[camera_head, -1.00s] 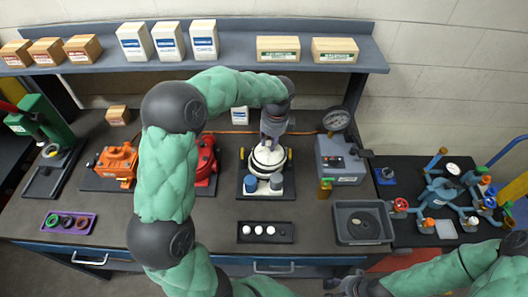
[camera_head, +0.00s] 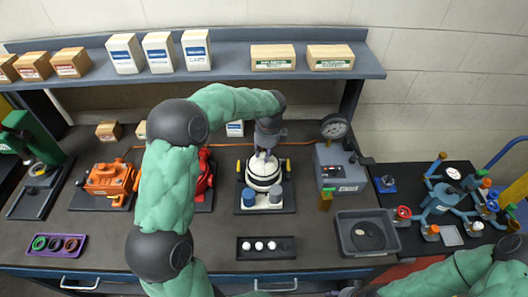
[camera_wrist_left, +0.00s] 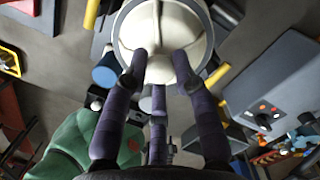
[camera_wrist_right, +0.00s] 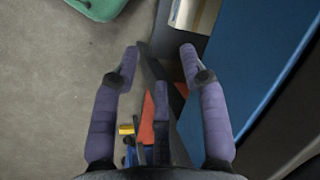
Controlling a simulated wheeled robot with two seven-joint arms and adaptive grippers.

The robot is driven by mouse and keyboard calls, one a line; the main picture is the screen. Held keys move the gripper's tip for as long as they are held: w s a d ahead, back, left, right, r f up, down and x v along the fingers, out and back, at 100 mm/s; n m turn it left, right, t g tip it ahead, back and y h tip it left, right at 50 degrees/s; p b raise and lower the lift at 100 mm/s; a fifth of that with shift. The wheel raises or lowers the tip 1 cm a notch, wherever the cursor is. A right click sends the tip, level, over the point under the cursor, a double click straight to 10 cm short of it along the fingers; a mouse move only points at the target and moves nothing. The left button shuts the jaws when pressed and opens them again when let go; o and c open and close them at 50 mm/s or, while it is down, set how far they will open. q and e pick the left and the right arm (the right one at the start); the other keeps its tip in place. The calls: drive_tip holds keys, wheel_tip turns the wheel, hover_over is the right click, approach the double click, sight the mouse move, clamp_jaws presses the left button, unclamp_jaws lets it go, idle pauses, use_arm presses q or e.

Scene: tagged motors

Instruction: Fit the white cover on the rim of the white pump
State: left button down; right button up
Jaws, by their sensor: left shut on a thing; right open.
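The white cover (camera_wrist_left: 180,25), a pale dome, fills the top of the left wrist view. My left gripper (camera_head: 264,153) is shut on its top from above; the three fingers (camera_wrist_left: 160,72) close in around the cover's middle. In the head view the cover (camera_head: 263,171) is over the white pump (camera_head: 265,185), with a dark ring around it. Whether it is seated on the rim or just above it, I cannot tell. The pump stands on a dark base with blue and white cylinders in front. My right gripper (camera_wrist_right: 160,62) is open and empty, low by the bench front.
An orange motor (camera_head: 110,180) and a red one (camera_head: 203,178) stand left of the pump. A grey gauge box (camera_head: 340,166) stands to the right. A black tray (camera_head: 265,255) with white discs and a grey bin (camera_head: 367,250) lie in front.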

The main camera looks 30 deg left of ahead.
use_arm(q)
drive_tip(key=shift+f+b, duration=0.95)
drive_tip(key=shift+f, duration=1.25)
idle(0.4)
drive_tip(key=c, duration=0.9)
unclamp_jaws()
drive_tip(key=shift+r+p, duration=2.65)
drive_tip(key=shift+r, duration=0.4)
drive_tip(key=shift+f, duration=0.1)
drive_tip(key=r, duration=0.4)
drive_tip(key=d+r, duration=0.1)
drive_tip(key=r, duration=0.7)
drive_tip(key=shift+d, duration=0.2)
